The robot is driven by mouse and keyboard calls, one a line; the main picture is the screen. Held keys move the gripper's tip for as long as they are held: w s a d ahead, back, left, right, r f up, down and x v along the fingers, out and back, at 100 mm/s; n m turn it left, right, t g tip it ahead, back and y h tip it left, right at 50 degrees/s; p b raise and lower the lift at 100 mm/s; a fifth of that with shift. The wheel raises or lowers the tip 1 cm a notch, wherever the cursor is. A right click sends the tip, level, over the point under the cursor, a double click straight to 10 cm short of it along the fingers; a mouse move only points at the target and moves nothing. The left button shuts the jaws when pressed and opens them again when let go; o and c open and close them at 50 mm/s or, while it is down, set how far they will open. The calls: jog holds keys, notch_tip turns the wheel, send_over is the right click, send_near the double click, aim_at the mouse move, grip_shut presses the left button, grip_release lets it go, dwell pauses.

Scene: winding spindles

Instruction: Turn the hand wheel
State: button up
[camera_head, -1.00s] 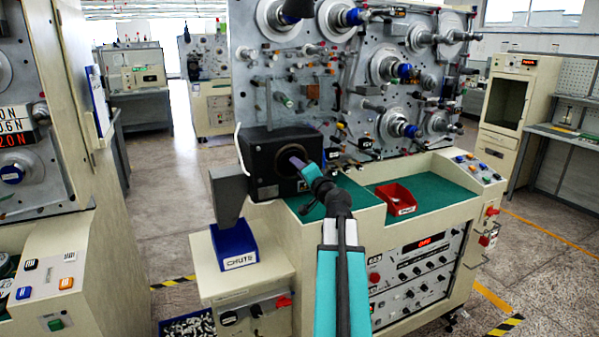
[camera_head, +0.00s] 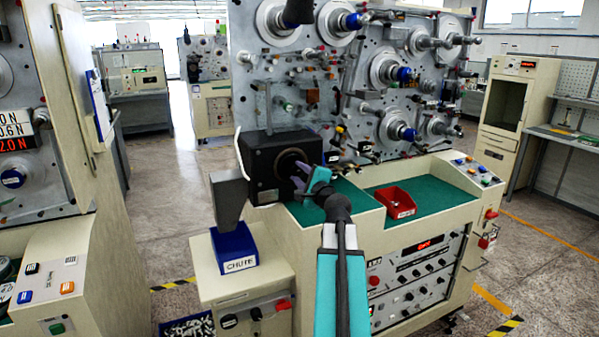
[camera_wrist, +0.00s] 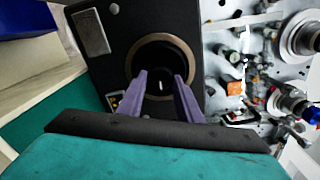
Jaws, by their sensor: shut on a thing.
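A black box-shaped unit (camera_head: 262,157) stands at the left front corner of the winding machine, with a round bronze-rimmed opening in its face. The wrist view shows this rim (camera_wrist: 187,56) close up, with a dark round part (camera_wrist: 160,86) inside it. I take this dark part for the hand wheel, but its shape is hard to make out. My gripper (camera_head: 297,176) has a teal body and purple fingers. In the wrist view its fingers (camera_wrist: 159,76) reach to the opening, one each side of the dark part, and are shut on it. The exact contact is hidden in shadow.
A blue box marked CHUTE (camera_head: 235,247) stands on the low cabinet left of the machine. A red bin (camera_head: 396,203) sits on the green worktop (camera_head: 437,193). Spindles and guides crowd the grey panel behind.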

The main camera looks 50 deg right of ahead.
jog(key=shift+d+m, duration=0.1)
jog(key=shift+m, duration=0.6)
jog(key=o, duration=1)
jog(key=shift+o, duration=0.2)
jog(key=shift+s, duration=0.2)
jog(key=b+v, duration=0.4)
jog(key=v, duration=0.4)
jog(key=shift+f+b, duration=0.15)
jog(key=shift+b, duration=0.25)
